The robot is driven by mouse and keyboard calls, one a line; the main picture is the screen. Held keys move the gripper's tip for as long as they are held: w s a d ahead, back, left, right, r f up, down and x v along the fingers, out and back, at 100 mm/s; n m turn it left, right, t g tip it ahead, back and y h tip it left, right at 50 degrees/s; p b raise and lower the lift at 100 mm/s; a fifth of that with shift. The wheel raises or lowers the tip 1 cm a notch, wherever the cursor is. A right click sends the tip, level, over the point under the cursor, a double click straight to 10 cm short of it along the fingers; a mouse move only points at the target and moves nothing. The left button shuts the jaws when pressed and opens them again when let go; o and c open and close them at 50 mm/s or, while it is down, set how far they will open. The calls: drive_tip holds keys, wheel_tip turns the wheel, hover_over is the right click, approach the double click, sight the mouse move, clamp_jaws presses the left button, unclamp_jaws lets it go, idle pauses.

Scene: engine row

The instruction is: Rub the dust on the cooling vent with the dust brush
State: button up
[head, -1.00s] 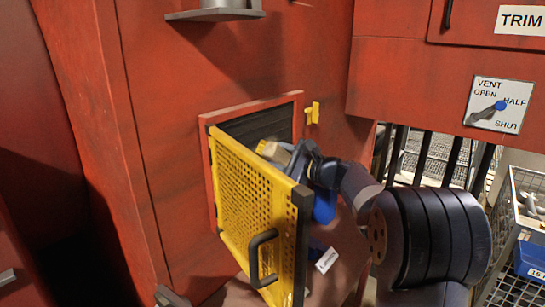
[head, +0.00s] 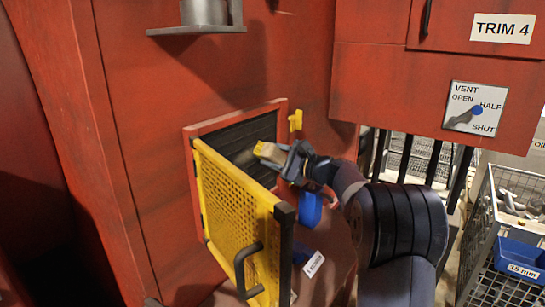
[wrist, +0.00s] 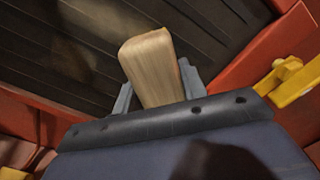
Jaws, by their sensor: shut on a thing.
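The cooling vent (head: 230,137) is a dark slatted panel inside a red frame; its slats also fill the upper left of the wrist view (wrist: 190,22). A brownish dust patch (wrist: 76,52) lies on the slats left of the brush; a faint greyish patch (head: 243,158) shows in the head view. My gripper (head: 284,155) is shut on the dust brush (head: 268,152), at the opening's right side. In the wrist view the brush (wrist: 152,62) is a beige block between the fingers, pointing at the slats. I cannot tell whether it touches them.
A yellow mesh door (head: 228,210) with a black handle (head: 247,268) stands open at the opening's left, close to my gripper. A yellow catch (head: 296,120) sits right of the frame. A grey shelf (head: 196,29) juts out above. A wire basket (head: 487,235) stands at right.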

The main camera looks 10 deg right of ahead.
sight(270, 158)
drive_tip(key=shift+a+r, duration=0.1)
drive_tip(key=shift+r, duration=0.6)
drive_tip(key=shift+s+a+f+b, duration=0.2)
drive_tip(key=shift+s+a+b, duration=0.15)
drive_tip(key=shift+s, duration=0.05)
drive_tip(key=shift+s+a+r+b, duration=0.1)
drive_tip(key=shift+s+a+b, duration=0.75)
drive_tip(key=shift+s+a, duration=0.2)
drive_tip(key=shift+s+a+b, duration=0.55)
drive_tip(key=shift+s+b, duration=0.05)
drive_tip(key=s+a+b, duration=0.4)
drive_tip(key=s+a, duration=0.2)
drive_tip(key=shift+s+a, duration=0.4)
drive_tip(key=shift+b, duration=0.3)
drive_tip(key=shift+b+v, duration=0.7)
drive_tip(key=shift+v, duration=2.2)
